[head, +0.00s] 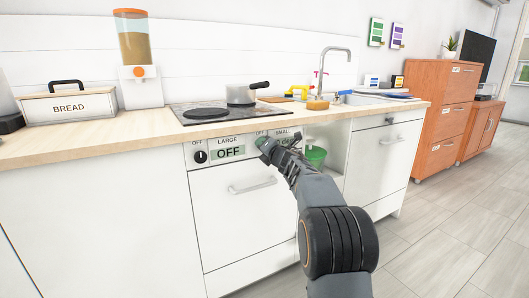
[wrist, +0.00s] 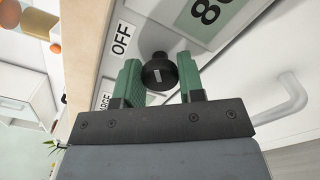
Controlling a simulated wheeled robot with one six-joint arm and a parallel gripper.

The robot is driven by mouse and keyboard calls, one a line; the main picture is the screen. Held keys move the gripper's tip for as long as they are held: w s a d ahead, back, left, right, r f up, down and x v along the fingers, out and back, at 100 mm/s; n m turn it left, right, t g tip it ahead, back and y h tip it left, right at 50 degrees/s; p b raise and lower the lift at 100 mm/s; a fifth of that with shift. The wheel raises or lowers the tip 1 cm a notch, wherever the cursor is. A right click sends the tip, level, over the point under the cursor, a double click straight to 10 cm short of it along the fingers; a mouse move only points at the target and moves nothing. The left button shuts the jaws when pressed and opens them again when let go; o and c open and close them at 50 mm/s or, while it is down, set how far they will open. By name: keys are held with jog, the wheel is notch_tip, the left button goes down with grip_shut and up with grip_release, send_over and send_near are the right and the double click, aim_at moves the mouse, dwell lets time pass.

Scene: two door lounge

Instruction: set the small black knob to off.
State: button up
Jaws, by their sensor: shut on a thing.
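The small black knob (wrist: 160,74) sits between the two green fingers of my gripper (wrist: 158,82) in the wrist view, and they are shut on it. A short white mark shows on its face. An OFF label (wrist: 122,38) is beside it. Part of a green display (wrist: 207,15) with an "8" shows next to the knob. In the head view my gripper (head: 265,145) is at the panel under the SMALL label (head: 283,131).
The large knob (head: 200,157) is to the left, beside a display (head: 228,152) reading OFF. A drawer handle (head: 252,186) sticks out below. A pot (head: 241,95) stands on the hob (head: 207,113) above. A green bucket (head: 316,156) is in the opening at right.

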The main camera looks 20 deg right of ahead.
jog(key=n, duration=0.4)
jog(key=shift+n, duration=0.3)
jog(key=n, duration=0.5)
jog(key=shift+n, duration=0.4)
jog(key=o, duration=0.9)
jog(key=shift+s, duration=0.15)
jog(key=s, duration=0.4)
jog(key=s+d, duration=0.1)
jog(key=s, duration=0.8)
jog(key=shift+s+d+p, duration=0.25)
jog(key=shift+d+p, duration=0.05)
jog(key=shift+p, duration=0.05)
